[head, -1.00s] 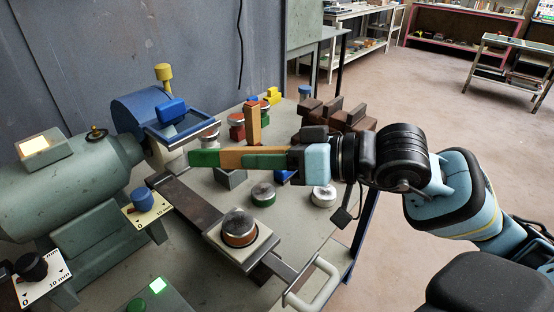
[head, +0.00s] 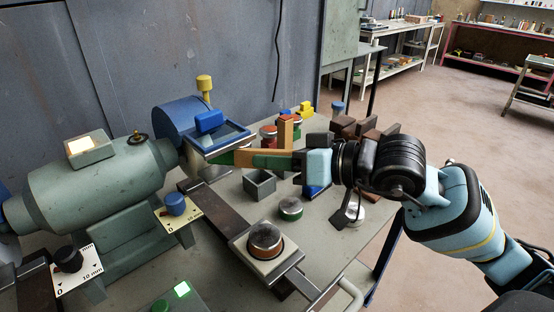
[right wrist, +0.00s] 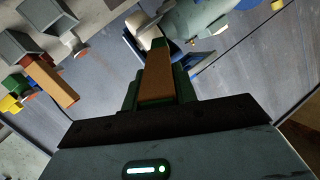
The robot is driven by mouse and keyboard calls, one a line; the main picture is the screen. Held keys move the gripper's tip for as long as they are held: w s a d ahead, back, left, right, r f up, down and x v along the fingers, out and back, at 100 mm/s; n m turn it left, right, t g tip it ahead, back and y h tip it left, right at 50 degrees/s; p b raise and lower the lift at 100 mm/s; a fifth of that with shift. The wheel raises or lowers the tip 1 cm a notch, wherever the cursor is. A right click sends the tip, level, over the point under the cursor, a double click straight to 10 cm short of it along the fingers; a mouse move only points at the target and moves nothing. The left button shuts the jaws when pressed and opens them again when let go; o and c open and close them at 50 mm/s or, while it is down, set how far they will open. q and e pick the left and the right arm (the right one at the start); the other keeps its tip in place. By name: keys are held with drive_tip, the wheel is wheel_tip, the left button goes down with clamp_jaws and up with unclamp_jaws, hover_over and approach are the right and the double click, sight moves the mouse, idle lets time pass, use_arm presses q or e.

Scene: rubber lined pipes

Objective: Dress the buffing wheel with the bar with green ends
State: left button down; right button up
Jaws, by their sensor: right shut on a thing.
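The bar with green ends (head: 265,160) has an orange-brown middle and lies roughly level in my right gripper (head: 303,165). That gripper is shut on the bar near its right end. The bar's left green end reaches the lower edge of the blue guard (head: 180,122) and its clear shield on the grey-green machine (head: 97,190). The buffing wheel is mostly hidden by the guard, and I cannot tell whether the bar touches it. In the right wrist view the bar (right wrist: 157,75) points away from the gripper toward the machine. My left gripper is out of view.
An upright orange block (head: 286,132), a grey open box (head: 259,184) and a green-banded round tin (head: 290,208) stand on the bench behind and below the bar. A brown-banded tin (head: 265,238) sits on a plate in front. Brown blocks (head: 365,130) are behind my gripper.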

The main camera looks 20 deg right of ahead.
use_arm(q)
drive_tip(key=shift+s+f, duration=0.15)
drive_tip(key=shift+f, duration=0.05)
use_arm(e)
drive_tip(key=shift+w+a, duration=0.1)
drive_tip(key=shift+w, duration=0.1)
idle(0.3)
drive_tip(key=shift+w+a, duration=0.2)
drive_tip(key=shift+w, duration=0.3)
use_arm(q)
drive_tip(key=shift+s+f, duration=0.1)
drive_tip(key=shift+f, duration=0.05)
use_arm(e)
drive_tip(key=shift+w+a, duration=0.1)
drive_tip(key=shift+w, duration=0.25)
idle(0.7)
use_arm(q)
drive_tip(key=shift+b, duration=0.3)
